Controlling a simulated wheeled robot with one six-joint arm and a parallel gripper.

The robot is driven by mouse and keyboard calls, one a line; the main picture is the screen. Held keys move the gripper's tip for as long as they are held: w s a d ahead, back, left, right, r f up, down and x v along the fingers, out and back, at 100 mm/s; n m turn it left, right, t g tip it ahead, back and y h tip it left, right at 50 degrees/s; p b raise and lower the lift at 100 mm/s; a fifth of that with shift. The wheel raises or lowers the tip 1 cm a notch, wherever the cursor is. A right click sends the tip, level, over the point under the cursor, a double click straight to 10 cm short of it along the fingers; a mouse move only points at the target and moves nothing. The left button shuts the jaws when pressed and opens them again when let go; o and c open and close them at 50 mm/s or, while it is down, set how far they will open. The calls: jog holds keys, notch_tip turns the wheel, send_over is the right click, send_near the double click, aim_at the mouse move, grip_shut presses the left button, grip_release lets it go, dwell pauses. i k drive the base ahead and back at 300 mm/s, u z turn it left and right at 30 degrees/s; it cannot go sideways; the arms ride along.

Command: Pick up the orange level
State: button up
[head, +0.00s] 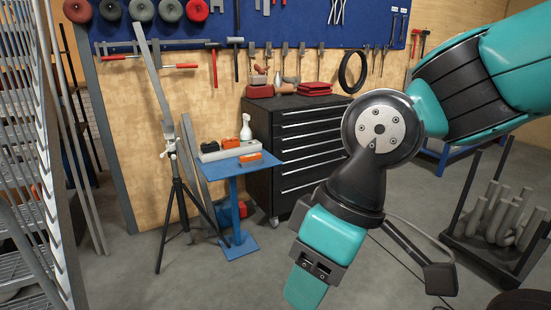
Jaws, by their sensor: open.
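Two small orange objects are on the small blue pedestal table (232,168) in the head view, left of the middle. One orange block (250,159) lies at the table's front right edge. The other orange piece (229,142) is farther back, partly hidden behind a long grey bar-shaped object (221,151). They are too small to tell for sure which is the level. My gripper (305,287) points down at the lower middle, to the right of the table and apart from it. It is open, with nothing seen in it.
A white spray bottle (246,128) stands at the table's back. A black tripod (178,195) stands close on the table's left. A black drawer cabinet (300,145) is behind on the right. A rack of grey pipes (500,215) stands far right. The floor in front of the table is clear.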

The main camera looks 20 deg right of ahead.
aim_at(254, 160)
jog(key=z, duration=1.15)
jog(key=i, duration=1.55)
jog(key=u, duration=1.7)
jog(key=i, duration=1.9)
jog(key=u, duration=0.1)
